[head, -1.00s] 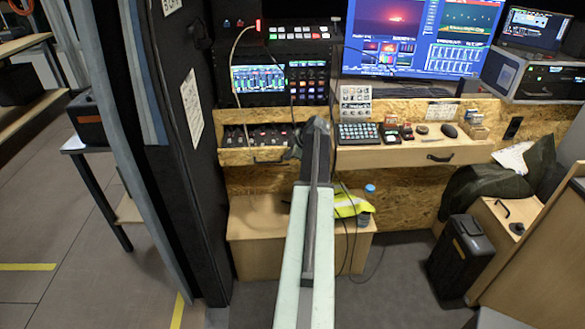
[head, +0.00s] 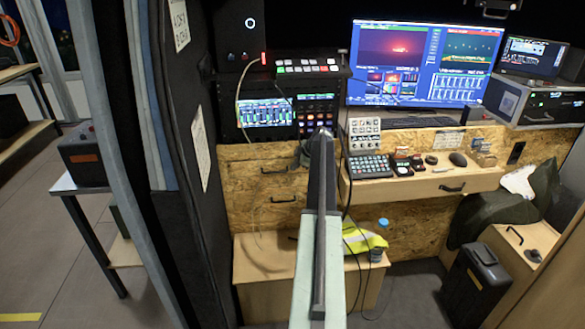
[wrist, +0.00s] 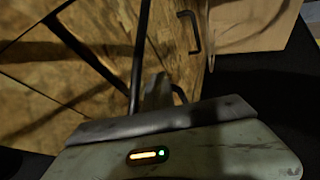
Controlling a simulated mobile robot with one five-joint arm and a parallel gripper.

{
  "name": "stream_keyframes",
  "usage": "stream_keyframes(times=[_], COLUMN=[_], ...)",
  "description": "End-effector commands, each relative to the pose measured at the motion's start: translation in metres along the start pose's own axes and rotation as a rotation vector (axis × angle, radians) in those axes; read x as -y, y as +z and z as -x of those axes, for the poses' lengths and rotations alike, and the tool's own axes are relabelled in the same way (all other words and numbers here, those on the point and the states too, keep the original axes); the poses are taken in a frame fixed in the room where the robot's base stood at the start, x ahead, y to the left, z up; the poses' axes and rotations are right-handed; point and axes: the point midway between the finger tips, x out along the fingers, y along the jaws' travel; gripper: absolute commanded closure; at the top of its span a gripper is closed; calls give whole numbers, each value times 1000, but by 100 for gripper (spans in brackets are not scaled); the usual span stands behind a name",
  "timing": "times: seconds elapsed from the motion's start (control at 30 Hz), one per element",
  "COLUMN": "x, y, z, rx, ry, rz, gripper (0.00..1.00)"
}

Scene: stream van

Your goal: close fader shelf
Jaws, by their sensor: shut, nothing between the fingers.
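Two dark handles show here, an upper one (head: 274,170) and a lower one (head: 284,198); I cannot tell for sure which belongs to the shelf. My gripper (head: 308,148) is at the far end of my raised arm, right of the shelf front, mostly hidden behind the arm. In the wrist view my gripper (wrist: 156,92) is shut and empty near the chipboard face; contact cannot be told.
A keyboard drawer (head: 425,186) juts out to the right of my arm. Dark cables (head: 347,180) hang close beside the arm. A wooden box (head: 262,275) with a yellow vest (head: 362,241) and bottle stands below. A dark curtain wall (head: 190,200) is at left.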

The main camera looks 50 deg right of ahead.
Motion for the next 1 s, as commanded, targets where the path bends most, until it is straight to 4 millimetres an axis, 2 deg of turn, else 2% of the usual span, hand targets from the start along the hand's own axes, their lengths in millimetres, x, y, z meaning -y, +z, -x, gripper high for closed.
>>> stream_keyframes(times=[0.53, 0.67, 0.77, 0.87, 0.9, 1.0], x=[-5, 3, 17, 37, 30, 28], y=[-2, -5, -8, -13, -15, -15], z=[-1, 2, 8, 15, 34, 65], rx=[-6, -7, -7, -7, -6, -5], ry=[12, 9, 3, -6, -5, -4], rz=[0, 1, 3, 6, 4, 3], gripper=[100, 100, 100, 100, 100, 100])
